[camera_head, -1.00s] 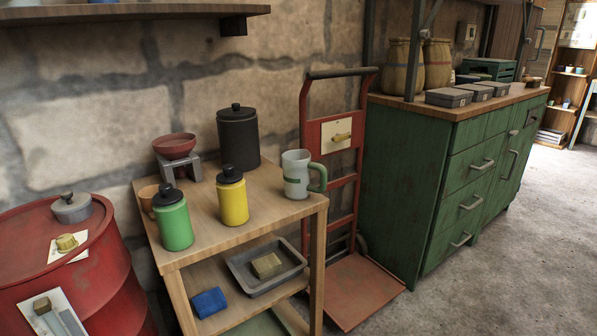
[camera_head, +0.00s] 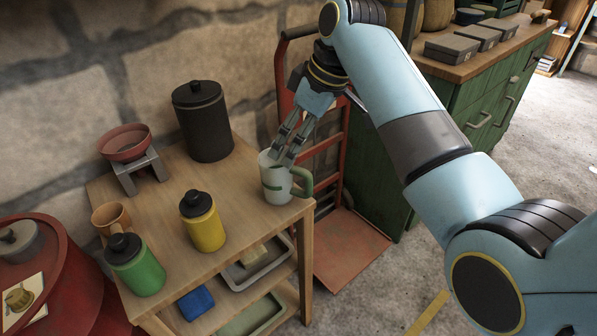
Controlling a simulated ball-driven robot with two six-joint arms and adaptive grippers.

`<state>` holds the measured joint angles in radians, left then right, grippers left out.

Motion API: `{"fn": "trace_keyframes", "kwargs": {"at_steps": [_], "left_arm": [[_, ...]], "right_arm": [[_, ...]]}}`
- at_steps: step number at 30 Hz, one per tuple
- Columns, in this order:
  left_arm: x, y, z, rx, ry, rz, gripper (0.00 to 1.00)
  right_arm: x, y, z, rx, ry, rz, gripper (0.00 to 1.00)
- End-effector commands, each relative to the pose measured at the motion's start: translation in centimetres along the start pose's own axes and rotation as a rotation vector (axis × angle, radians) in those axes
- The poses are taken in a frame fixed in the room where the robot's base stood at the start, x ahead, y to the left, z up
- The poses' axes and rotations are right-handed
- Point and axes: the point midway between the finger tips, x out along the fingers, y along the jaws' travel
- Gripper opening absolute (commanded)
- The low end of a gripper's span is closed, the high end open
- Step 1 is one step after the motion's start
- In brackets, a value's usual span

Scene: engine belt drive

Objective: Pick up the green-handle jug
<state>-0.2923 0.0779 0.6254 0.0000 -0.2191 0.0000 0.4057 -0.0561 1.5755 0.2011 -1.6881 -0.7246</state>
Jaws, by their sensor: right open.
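My left gripper is not in view.
A yellow bottle (camera_head: 203,222), a green bottle (camera_head: 136,266), a brown mug (camera_head: 110,218), a black canister (camera_head: 203,122) and a red bowl (camera_head: 125,143) on a stand share the tabletop. A red hand truck (camera_head: 335,150) stands behind on the right. A red barrel (camera_head: 75,290) is at left.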

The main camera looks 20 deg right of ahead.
Motion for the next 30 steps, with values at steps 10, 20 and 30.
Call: {"fn": "trace_keyframes", "kwargs": {"at_steps": [10, 20, 30], "left_arm": [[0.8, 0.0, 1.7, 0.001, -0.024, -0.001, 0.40], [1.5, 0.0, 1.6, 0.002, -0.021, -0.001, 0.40], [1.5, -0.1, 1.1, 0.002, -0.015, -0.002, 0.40]], "right_arm": [[4.8, 0.0, 0.2, 0.002, -0.003, -0.001, 0.90], [9.4, 0.0, 0.4, 0.002, -0.004, 0.000, 0.90], [9.9, 0.0, 0.4, 0.003, -0.003, 0.002, 0.85]]}}
